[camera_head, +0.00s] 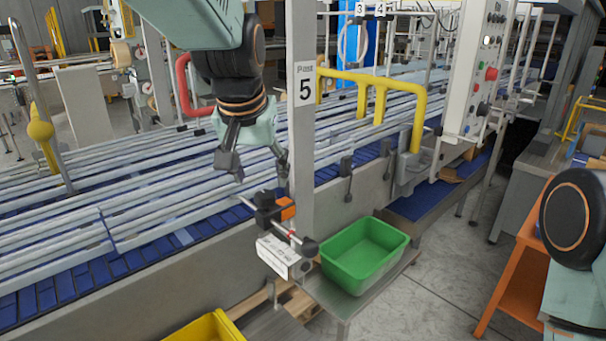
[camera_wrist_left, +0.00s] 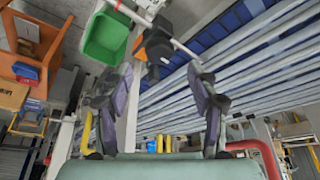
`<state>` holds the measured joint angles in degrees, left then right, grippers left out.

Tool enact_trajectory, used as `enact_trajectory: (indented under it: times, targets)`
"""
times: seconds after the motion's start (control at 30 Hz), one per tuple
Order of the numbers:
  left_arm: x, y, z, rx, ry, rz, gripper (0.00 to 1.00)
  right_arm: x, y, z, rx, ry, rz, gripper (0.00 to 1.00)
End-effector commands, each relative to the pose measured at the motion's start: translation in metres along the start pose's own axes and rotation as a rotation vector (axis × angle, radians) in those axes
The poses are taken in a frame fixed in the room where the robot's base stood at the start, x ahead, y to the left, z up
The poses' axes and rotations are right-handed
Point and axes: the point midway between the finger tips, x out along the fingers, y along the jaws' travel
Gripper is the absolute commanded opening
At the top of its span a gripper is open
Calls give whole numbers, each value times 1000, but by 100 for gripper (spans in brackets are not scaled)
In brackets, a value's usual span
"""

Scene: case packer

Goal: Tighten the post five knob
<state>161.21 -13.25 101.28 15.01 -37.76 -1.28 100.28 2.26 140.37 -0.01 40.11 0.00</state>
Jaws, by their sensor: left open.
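The post marked 5 (camera_head: 304,140) stands upright beside the conveyor. At its lower part is a clamp with black knob-like parts (camera_head: 266,200), an orange piece (camera_head: 287,208) and a thin rod. I cannot tell exactly which black part is the knob. My left gripper (camera_head: 256,168) is open and empty, pointing down just above the clamp, apart from it. In the left wrist view, the black clamp part (camera_wrist_left: 157,46) and the orange piece (camera_wrist_left: 139,46) lie beyond and between the spread fingers (camera_wrist_left: 165,85). My right gripper is out of view; only part of that arm shows.
A white box (camera_head: 277,257) is mounted below the clamp. A green bin (camera_head: 364,254) stands right of the post on a shelf, and a yellow bin (camera_head: 207,328) is at the bottom.

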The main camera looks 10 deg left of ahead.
Motion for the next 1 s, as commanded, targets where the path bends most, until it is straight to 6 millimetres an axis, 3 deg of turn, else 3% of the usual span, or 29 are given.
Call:
enact_trajectory:
  times: [0.3,0.67,1.0]
  targets:
    - [42,0,-1,0,-2,1,59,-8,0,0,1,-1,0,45]
    - [50,0,-4,0,1,0,59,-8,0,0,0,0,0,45]
    - [50,0,-4,-1,0,1,32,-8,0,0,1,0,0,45]
